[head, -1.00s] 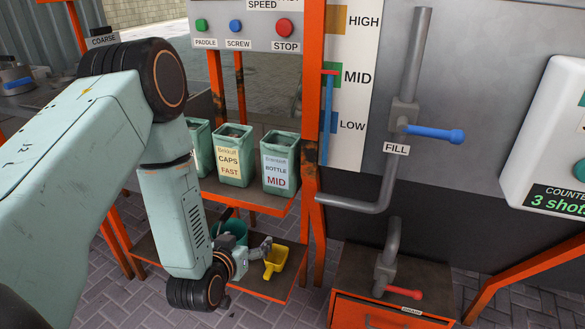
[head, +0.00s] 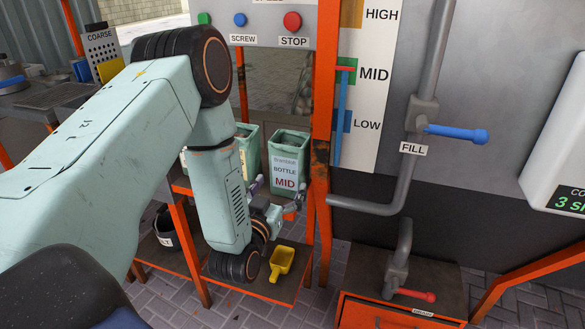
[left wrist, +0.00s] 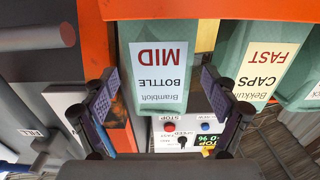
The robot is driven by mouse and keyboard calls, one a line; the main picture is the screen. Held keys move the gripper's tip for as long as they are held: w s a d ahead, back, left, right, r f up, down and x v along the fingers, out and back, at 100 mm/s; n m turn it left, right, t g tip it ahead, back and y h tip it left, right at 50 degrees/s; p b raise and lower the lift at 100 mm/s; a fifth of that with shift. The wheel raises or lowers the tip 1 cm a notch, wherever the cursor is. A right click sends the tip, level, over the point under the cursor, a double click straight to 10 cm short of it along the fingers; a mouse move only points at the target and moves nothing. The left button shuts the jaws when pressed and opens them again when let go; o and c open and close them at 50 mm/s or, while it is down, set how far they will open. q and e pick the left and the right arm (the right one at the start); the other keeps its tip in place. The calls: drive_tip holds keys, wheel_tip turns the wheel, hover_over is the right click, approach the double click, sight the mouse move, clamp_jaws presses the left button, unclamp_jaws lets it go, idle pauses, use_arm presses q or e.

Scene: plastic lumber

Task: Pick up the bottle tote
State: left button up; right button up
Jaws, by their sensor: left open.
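The bottle tote (head: 289,150) is a pale green open-topped bin with a white label reading "BOTTLE MID". It stands upright on the upper shelf, beside the orange post. My left gripper (head: 279,197) is open and empty in front of the tote's lower part. In the left wrist view, the tote (left wrist: 157,98) appears upside down, between the spread fingers of my left gripper (left wrist: 158,80). I cannot tell whether either finger touches it. My right gripper is not in view.
The caps tote (head: 249,150) stands just left of the bottle tote, partly behind my left arm. The orange post (head: 322,130) is close on the right. Below, a yellow scoop (head: 281,263) and a dark bucket (head: 164,228) are on the lower shelf.

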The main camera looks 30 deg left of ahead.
sight(285, 179)
use_arm(q)
drive_tip(key=b+x, duration=0.2)
drive_tip(key=x, duration=0.4)
drive_tip(key=shift+w+f, duration=0.1)
drive_tip(key=shift+w, duration=0.55)
drive_tip(key=c, duration=1)
drive_tip(key=shift+c, duration=0.6)
drive_tip(key=shift+r, duration=0.2)
